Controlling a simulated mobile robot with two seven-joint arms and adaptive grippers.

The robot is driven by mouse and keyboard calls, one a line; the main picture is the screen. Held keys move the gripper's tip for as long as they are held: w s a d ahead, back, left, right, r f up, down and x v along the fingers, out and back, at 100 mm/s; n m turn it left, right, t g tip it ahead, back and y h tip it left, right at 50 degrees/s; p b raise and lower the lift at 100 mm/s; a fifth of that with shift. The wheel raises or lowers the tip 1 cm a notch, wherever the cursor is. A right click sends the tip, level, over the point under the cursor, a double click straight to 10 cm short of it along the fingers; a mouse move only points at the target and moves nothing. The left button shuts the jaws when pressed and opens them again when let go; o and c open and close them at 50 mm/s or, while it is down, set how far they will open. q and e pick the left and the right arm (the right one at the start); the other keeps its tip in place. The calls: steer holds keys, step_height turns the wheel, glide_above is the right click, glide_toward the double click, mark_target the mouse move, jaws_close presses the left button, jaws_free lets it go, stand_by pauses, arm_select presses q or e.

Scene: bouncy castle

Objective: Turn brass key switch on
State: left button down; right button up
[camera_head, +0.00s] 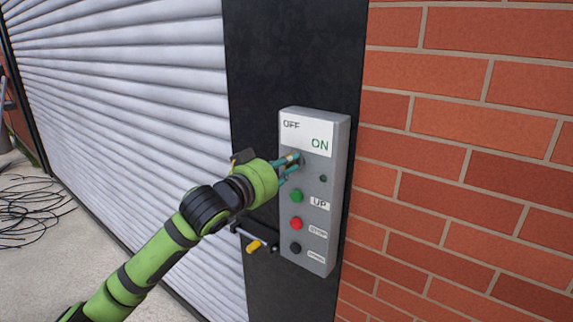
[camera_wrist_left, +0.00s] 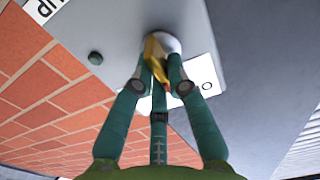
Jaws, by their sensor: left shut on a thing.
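The grey control box (camera_head: 340,190) is mounted on a dark post beside the brick wall. Its white label (camera_head: 306,131) reads OFF at left and ON at right. My left gripper (camera_head: 292,168) is at the box just below that label. In the left wrist view, the brass key (camera_wrist_left: 156,58) sits in a round pale lock (camera_wrist_left: 163,42). The fingers of my left gripper (camera_wrist_left: 157,78) are closed around the key from both sides. In the head view the key is hidden by the fingers. My right gripper is not in view.
Green (camera_head: 297,196), red (camera_head: 296,223) and black (camera_head: 295,248) buttons sit lower on the box. A yellow-handled lever (camera_head: 254,246) sticks out below my left wrist. A shutter (camera_head: 130,80) is at left, with cables (camera_head: 30,205) on the floor.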

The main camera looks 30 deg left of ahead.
arm_select(q)
steer(key=m, duration=0.8)
steer(key=shift+d+f+m+p, duration=0.1)
steer(key=shift+f+m+p, duration=0.05)
steer(key=shift+m+p, duration=0.25)
steer(key=m, duration=0.5)
steer(key=shift+f, duration=0.15)
steer(key=shift+f+m+p, duration=0.1)
steer(key=shift+m+p, duration=0.45)
steer(key=shift+m, duration=1.45)
steer(key=c, duration=1.2)
jaws_free()
steer(key=shift+f, duration=0.1)
